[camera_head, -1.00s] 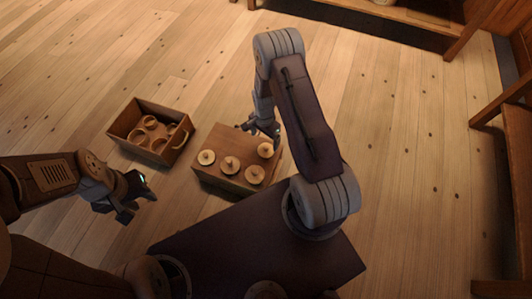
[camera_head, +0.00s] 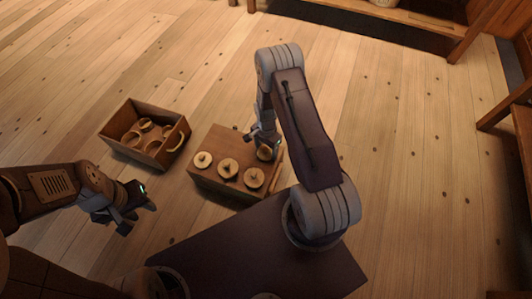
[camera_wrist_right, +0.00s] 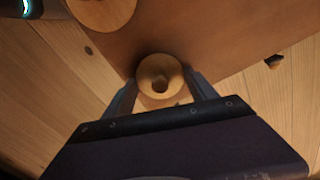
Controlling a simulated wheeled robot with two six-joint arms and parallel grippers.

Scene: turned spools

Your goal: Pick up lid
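Several round wooden lids with small knobs lie on a brown wooden block (camera_head: 222,140): one at its left (camera_head: 203,160), one in the middle (camera_head: 228,168), one at the front right (camera_head: 253,178). Another lid (camera_head: 264,153) is at the right end, partly covered by my right gripper (camera_head: 262,139). In the right wrist view this lid (camera_wrist_right: 158,72) lies between the two fingertips of the right gripper (camera_wrist_right: 164,92), which stand apart on either side of it; I cannot tell whether they touch it. My left gripper (camera_head: 132,207) is open and empty, left of the block.
An open wooden crate (camera_head: 112,138) with several round wooden pieces inside stands left of the block. A second lid shows at the top left of the right wrist view (camera_wrist_right: 100,8). Plank floor (camera_head: 390,130) is clear to the right. Wooden furniture stands at the far right.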

